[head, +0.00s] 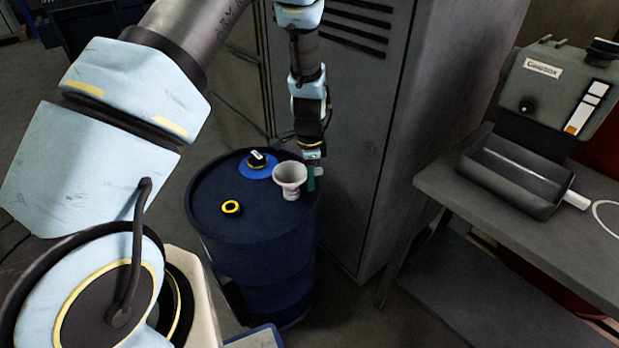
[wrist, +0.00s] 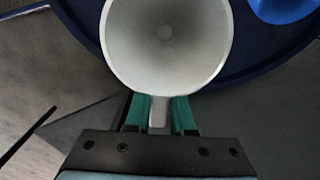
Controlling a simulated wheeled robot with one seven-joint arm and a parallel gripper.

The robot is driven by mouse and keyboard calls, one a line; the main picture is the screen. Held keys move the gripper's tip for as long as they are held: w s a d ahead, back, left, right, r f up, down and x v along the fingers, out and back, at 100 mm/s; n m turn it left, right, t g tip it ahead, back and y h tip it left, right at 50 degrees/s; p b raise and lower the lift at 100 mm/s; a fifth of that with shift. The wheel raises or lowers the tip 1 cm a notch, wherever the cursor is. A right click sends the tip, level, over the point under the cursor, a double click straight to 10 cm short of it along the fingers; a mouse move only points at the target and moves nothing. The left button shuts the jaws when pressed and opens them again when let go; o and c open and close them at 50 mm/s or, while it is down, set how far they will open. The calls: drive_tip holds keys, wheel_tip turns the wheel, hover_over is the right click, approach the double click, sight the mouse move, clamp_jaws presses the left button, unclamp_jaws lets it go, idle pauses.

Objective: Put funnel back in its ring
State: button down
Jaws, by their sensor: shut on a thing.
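A pale grey funnel (head: 289,178) is upright at the right side of the blue drum's top, wide mouth up. I cannot tell whether it touches the lid. In the wrist view the funnel (wrist: 166,45) shows its open mouth from above. My gripper (head: 312,174) is at the funnel's right side. Its teal fingers (wrist: 158,114) are shut on the funnel's narrow grey tab. A yellow and black ring (head: 231,207) lies on the drum top, left of the funnel. A pale thin ring (head: 606,216) shows at the right edge by the bench; I cannot tell which ring is the funnel's.
The blue drum (head: 255,245) also bears a blue disc with a black and white cap (head: 258,160). A grey locker (head: 390,120) stands close behind my gripper. At right, a bench (head: 460,185) holds a grey gearbox unit (head: 555,90) with a dark tray (head: 515,175).

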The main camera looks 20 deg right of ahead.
drive_tip(key=shift+f, duration=0.25)
drive_tip(key=c, duration=0.7)
unclamp_jaws()
drive_tip(key=shift+r, duration=0.1)
wheel_tip(320, 180, up, 11)
drive_tip(key=shift+f+b, duration=0.2)
drive_tip(key=shift+b, duration=0.4)
